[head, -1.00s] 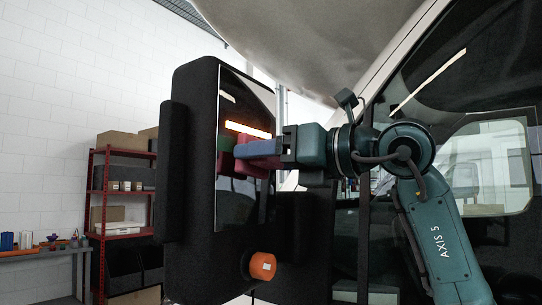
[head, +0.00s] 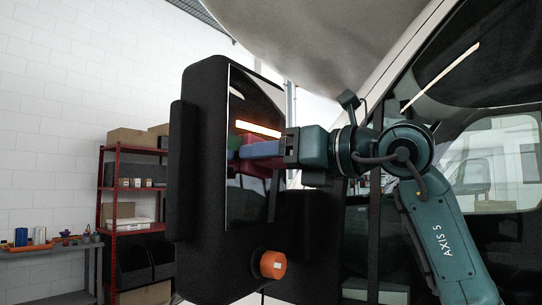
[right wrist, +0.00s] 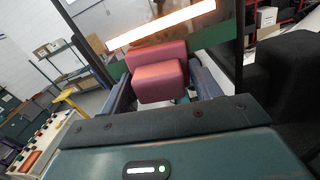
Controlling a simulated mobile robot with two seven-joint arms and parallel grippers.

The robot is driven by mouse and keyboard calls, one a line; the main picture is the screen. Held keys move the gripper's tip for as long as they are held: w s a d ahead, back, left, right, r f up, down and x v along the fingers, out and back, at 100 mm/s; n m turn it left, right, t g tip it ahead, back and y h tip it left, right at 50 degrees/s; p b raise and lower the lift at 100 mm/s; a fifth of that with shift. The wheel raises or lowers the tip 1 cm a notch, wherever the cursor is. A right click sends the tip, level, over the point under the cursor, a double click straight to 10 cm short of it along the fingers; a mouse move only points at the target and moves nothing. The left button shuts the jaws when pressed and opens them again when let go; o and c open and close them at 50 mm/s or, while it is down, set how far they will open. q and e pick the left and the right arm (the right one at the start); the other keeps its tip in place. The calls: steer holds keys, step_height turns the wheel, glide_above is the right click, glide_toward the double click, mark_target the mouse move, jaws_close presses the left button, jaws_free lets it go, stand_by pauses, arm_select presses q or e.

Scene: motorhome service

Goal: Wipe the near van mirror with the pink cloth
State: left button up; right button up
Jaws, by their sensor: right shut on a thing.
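The near van mirror is a tall black housing (head: 204,225) with a glass face (head: 246,200) turned to the right in the head view. My right gripper (head: 257,150) reaches in from the right at about mid-height of the glass. It is shut on the pink cloth (right wrist: 160,84), a folded, block-like pad between the blue fingers. In the right wrist view the cloth sits close in front of the glass, with its reflection just beyond it. Whether it touches the glass I cannot tell. In the head view a finger partly hides the cloth. My left gripper is out of view.
An orange cylinder (head: 273,264) sticks out below the glass. The van's side window (head: 490,165) and body lie behind my right arm. A red shelf rack (head: 106,228) and a workbench (head: 45,248) stand far off at the left.

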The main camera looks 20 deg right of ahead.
mark_target(260, 137)
steer(key=shift+w+d+r+p, duration=0.9)
steer(key=shift+w+d+p, duration=0.9)
steer(key=shift+w+d, duration=0.5)
steer(key=shift+s+a+f+b, duration=0.15)
steer(key=shift+s+a+b, duration=1)
steer(key=shift+s+a, duration=1.35)
steer(key=shift+r+p, duration=0.7)
steer(key=shift+r, duration=0.2)
steer(key=w+d+p, duration=0.1)
steer(key=w+d, duration=0.3)
steer(key=d, duration=0.1)
steer(key=shift+w+d, duration=0.15)
steer(key=shift+w, duration=0.2)
